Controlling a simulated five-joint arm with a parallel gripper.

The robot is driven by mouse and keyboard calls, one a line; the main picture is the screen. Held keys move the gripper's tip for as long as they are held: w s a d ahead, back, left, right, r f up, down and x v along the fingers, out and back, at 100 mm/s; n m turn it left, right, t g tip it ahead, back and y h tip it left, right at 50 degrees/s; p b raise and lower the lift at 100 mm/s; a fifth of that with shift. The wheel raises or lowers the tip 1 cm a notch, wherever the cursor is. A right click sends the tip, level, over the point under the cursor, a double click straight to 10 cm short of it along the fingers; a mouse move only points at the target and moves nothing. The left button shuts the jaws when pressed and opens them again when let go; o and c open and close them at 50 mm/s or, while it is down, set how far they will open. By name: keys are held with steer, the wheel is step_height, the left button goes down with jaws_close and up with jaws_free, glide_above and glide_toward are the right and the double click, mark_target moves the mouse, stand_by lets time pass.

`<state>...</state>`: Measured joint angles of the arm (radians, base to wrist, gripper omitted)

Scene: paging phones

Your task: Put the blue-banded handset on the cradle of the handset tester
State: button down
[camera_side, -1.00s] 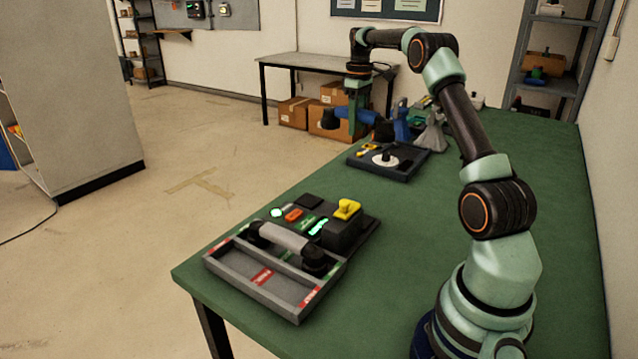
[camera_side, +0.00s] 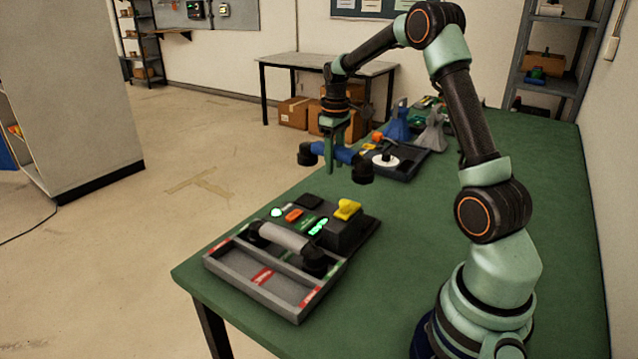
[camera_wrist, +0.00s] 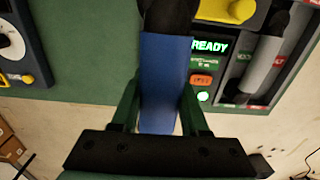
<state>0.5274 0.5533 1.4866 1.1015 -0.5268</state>
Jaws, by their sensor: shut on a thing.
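My gripper (camera_side: 335,150) is shut on the middle of the blue-banded handset (camera_side: 347,154), which has black ends and is held in the air above the table's far edge. In the wrist view, the blue band (camera_wrist: 166,80) runs between the fingers (camera_wrist: 160,108). The handset tester (camera_side: 344,234) is nearer the side camera, below and apart from the held handset. It has a yellow part, an orange button and a lit green display; the wrist view shows "READY" (camera_wrist: 210,46). A grey-banded handset (camera_side: 284,237) lies across the tester's front part, beside the panel.
A grey tray (camera_side: 255,274) with red labels forms the near side of the tester and looks empty. Blue and grey stands (camera_side: 432,135) are at the back. The green table (camera_side: 420,230) is clear to the right.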

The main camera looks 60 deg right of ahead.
step_height(320, 180, down, 11)
steer(key=shift+f, duration=0.2)
stand_by(0.3)
steer(key=shift+f, duration=0.1)
steer(key=shift+c, duration=2.1)
jaws_free()
